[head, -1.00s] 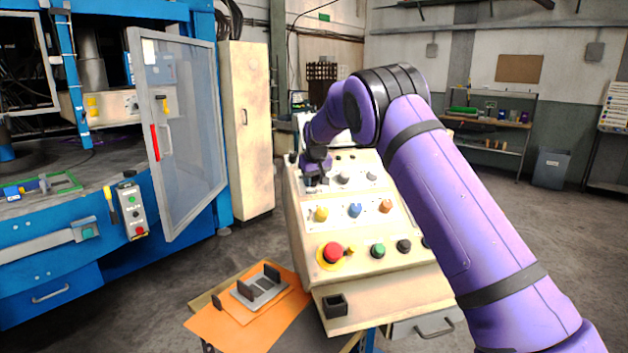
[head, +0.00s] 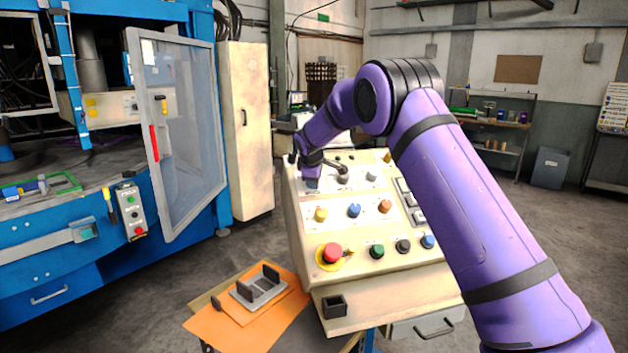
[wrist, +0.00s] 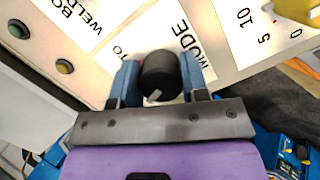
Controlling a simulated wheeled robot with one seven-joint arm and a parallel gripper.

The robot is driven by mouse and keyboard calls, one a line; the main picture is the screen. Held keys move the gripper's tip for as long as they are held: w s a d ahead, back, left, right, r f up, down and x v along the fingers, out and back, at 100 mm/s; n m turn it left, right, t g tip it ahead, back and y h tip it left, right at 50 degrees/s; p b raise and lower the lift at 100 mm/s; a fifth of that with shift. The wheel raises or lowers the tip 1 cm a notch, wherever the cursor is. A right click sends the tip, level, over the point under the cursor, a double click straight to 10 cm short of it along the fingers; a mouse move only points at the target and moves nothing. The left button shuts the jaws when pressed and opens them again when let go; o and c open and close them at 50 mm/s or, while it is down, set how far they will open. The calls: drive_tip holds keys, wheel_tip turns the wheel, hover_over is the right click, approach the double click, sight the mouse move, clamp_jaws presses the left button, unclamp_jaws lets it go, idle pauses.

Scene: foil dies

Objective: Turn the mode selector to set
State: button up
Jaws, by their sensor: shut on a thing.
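The mode selector (wrist: 158,76) is a black round knob with a white pointer mark, beside a white label (wrist: 178,28) reading "MODE" in the wrist view. The pointer mark shows toward the bottom of the knob in that view. My gripper (wrist: 160,82) has its two blue fingers on either side of the knob, shut on it. Only "TO" of a position name shows on the label; the word "set" is not visible. In the head view my gripper (head: 311,172) is at the upper left of the sloped control panel (head: 290,215) and mostly hides the selector.
Other knobs stand close by on the panel: grey ones, a yellow one (head: 321,214), a blue one (head: 354,210) and an orange one (head: 385,206). A red emergency button (head: 332,253) is lower down. An open machine door (head: 185,130) stands at left.

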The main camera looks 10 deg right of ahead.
drive_tip(key=n+t, duration=0.1)
drive_tip(key=n, duration=0.3)
drive_tip(key=shift+n, duration=0.3)
idle(0.3)
drive_tip(key=o, duration=0.9)
drive_tip(key=shift+o, duration=0.2)
drive_tip(key=shift+r, duration=0.1)
drive_tip(key=v, duration=1)
drive_tip(key=shift+s+a+r, duration=0.15)
drive_tip(key=shift+a+r, duration=0.05)
drive_tip(key=shift+r, duration=0.05)
